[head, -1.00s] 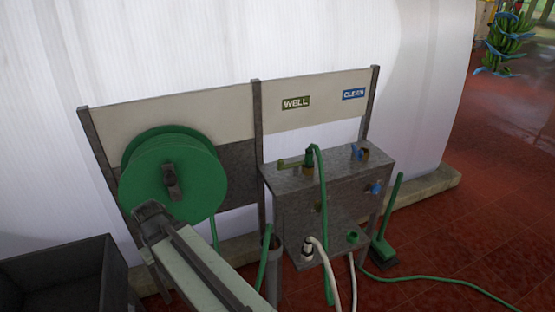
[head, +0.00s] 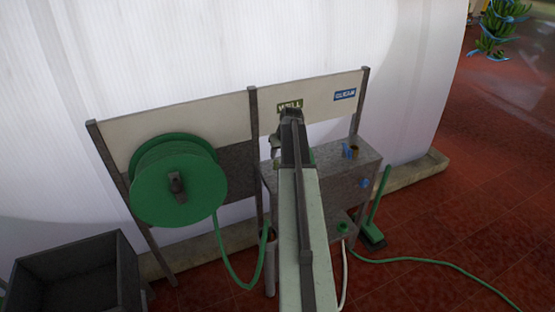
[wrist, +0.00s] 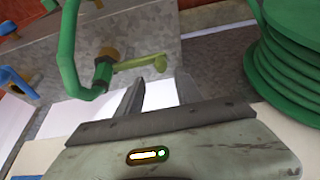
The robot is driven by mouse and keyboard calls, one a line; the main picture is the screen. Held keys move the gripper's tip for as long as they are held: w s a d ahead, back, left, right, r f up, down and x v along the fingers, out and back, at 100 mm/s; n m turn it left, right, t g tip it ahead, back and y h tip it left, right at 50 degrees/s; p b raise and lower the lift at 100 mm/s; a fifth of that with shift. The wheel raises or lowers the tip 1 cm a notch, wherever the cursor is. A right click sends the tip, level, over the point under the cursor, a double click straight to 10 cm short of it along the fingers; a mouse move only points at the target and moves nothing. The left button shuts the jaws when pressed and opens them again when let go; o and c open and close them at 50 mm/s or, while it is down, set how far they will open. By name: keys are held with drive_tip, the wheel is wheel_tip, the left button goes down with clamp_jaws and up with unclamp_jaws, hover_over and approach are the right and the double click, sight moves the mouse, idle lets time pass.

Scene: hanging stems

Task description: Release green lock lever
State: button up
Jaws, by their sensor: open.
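The light green lock lever (wrist: 140,62) shows in the wrist view, sticking out sideways from a dark green fitting (wrist: 103,72) with a brass collar. My gripper (wrist: 160,84) is open and empty, its two grey fingers apart. The lever's rounded free end lies just beyond the fingertips and between them in the picture; I see no contact, and the exact gap is unclear.
A green hose (wrist: 69,45) bends up beside the fitting. The green hose reel (head: 178,182) is left of my arm. A blue valve (head: 351,151) sits on the metal cabinet (head: 368,168) at right. A dark bin (head: 75,275) stands at lower left.

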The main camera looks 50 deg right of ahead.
sight(277, 162)
drive_tip(key=b+x, duration=0.6)
drive_tip(key=x, duration=0.1)
drive_tip(key=shift+w+f+b, duration=0.1)
drive_tip(key=shift+f+b, duration=0.25)
drive_tip(key=shift+r, duration=0.1)
clamp_jaws()
idle(0.8)
